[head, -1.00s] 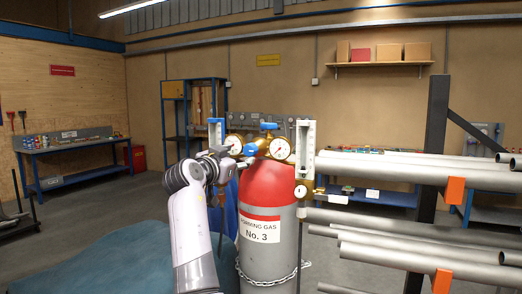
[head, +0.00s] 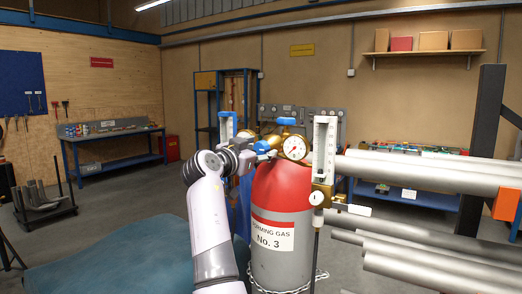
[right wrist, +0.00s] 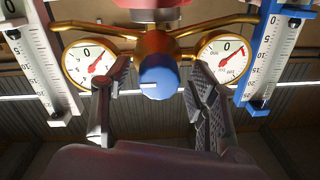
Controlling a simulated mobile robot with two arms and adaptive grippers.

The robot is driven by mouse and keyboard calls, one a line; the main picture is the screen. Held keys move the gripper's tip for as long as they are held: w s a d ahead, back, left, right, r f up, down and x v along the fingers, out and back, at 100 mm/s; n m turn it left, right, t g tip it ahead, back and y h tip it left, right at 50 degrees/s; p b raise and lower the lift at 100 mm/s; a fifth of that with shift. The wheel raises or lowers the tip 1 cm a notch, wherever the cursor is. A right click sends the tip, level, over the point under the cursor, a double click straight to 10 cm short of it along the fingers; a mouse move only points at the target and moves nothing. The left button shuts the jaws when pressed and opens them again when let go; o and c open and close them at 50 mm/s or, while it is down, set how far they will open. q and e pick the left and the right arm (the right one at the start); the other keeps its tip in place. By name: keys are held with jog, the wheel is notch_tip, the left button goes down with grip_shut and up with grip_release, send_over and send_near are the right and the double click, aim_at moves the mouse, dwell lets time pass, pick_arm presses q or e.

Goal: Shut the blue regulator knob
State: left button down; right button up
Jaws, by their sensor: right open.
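The blue regulator knob (right wrist: 157,77), round with a white mark on its face, sits at the middle of the brass regulator between two dials in the right wrist view. In the head view a blue part beside the gripper (head: 262,147) looks like this knob, partly hidden. My right gripper (right wrist: 158,108) is open, with one finger on either side of the knob in the wrist view and a visible gap on both sides; I cannot tell the remaining depth. In the head view the right gripper (head: 256,149) is close to the regulator. My left gripper is not in view.
A red-topped gas cylinder (head: 282,190) stands below, with a chain (head: 290,287). A white-framed flow tube (head: 324,150) and a blue-framed one (head: 228,126) flank the regulator. Another blue handle (head: 286,121) is on top. Grey pipes (head: 430,175) stick out at right.

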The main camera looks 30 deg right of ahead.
jog(key=shift+c, duration=1)
jog(key=shift+d, duration=0.1)
jog(key=c, duration=0.9)
jog(key=shift+n, duration=0.3)
jog(key=shift+c, duration=0.2)
jog(key=n+p, duration=0.1)
jog(key=n, duration=0.2)
jog(key=shift+r+n, duration=0.1)
jog(key=shift+n, duration=0.2)
jog(key=n+p, duration=0.1)
jog(key=n, duration=0.3)
jog(key=shift+r+p, duration=0.1)
jog(key=shift+p, duration=0.25)
jog(key=n+p, duration=0.2)
jog(key=n, duration=0.3)
jog(key=shift+n+g, duration=0.3)
jog(key=shift+g, duration=0.1)
jog(key=shift+n+p, duration=1)
jog(key=shift+n, duration=0.8)
